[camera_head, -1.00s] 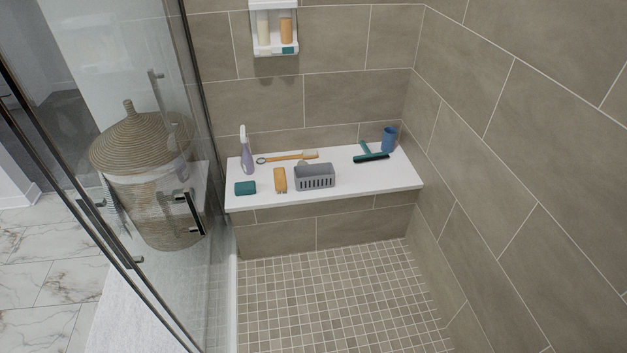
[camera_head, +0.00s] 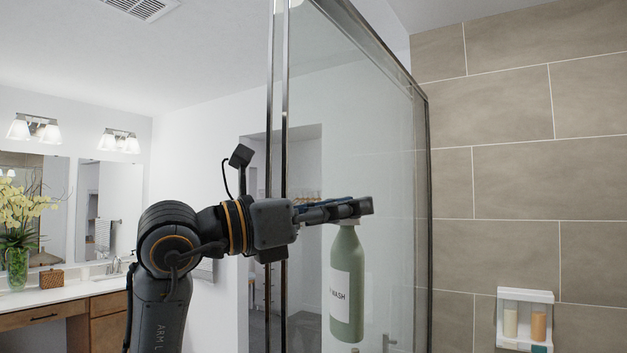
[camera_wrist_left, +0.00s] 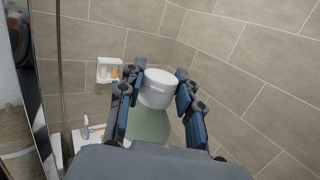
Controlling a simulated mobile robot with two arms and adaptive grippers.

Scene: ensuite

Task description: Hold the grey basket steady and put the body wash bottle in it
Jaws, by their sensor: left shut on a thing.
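The body wash bottle (camera_head: 346,285) is green with a white label and hangs upright below my left gripper (camera_head: 362,206) in the head view. The left gripper is shut on it near its top. In the left wrist view, the bottle's white cap (camera_wrist_left: 157,88) shows between the two fingers, with the green shoulder (camera_wrist_left: 150,125) below. The grey basket is out of the head view now, and I cannot make it out in the left wrist view. My right gripper is not in view.
A glass shower panel with a metal frame (camera_head: 281,110) stands close by my left arm. A white wall shelf (camera_head: 525,297) holds bottles at the lower right.

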